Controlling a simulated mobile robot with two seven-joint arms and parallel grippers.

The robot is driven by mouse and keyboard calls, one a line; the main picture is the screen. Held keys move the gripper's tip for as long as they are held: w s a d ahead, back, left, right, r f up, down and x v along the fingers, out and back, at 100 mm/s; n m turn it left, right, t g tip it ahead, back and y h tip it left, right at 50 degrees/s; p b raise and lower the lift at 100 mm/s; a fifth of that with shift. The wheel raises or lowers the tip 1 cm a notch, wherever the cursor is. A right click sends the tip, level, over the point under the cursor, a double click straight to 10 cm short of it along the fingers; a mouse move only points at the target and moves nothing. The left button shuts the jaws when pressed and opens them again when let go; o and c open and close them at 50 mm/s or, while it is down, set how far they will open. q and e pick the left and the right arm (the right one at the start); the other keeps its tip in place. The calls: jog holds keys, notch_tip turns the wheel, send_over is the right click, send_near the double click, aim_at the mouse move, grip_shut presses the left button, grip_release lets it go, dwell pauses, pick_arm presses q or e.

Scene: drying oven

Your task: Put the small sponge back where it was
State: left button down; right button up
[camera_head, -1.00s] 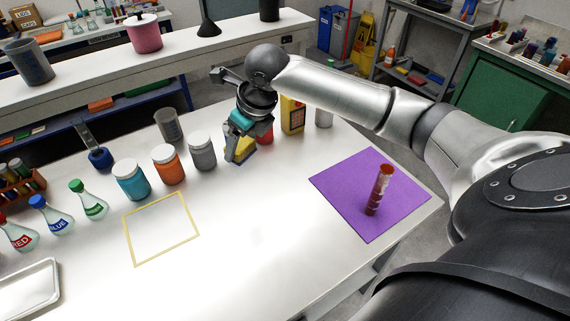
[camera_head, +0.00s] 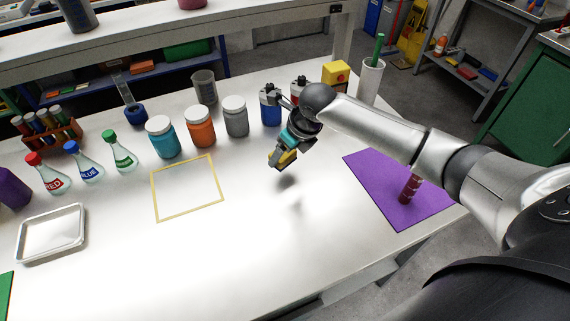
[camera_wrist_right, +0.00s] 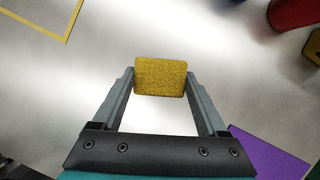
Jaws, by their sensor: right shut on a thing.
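The small yellow sponge (camera_head: 286,159) is held between the fingertips of my right gripper (camera_head: 278,163). It also shows in the right wrist view (camera_wrist_right: 160,77), with the right gripper's fingers (camera_wrist_right: 160,88) closed against its two sides. The sponge is above the white table, and a shadow lies on the table below it. A yellow outlined square (camera_head: 153,197) is on the table to the left of the gripper; a corner of it shows in the right wrist view (camera_wrist_right: 68,24). My left gripper is not in view.
A row of lidded jars, including an orange one (camera_head: 201,130), stands behind the square. A purple mat (camera_head: 378,181) with a red tube (camera_head: 410,188) is at the right. A metal tray (camera_head: 50,235) and several flasks are at the left. The table's middle front is clear.

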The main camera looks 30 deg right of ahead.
aim_at(285, 162)
jog(key=shift+f+b, duration=0.4)
jog(key=shift+f, duration=1.65)
jog(key=shift+f, duration=0.2)
jog(key=o, duration=1.4)
jog(key=shift+c, duration=0.2)
jog(key=shift+r, duration=0.15)
jog(key=shift+s+r, duration=0.1)
jog(key=shift+r, duration=0.2)
jog(key=p+v, duration=0.3)
jog(key=v, duration=0.8)
jog(key=shift+r, duration=0.3)
jog(key=shift+s+d+f, duration=0.1)
jog(key=shift+s, duration=0.05)
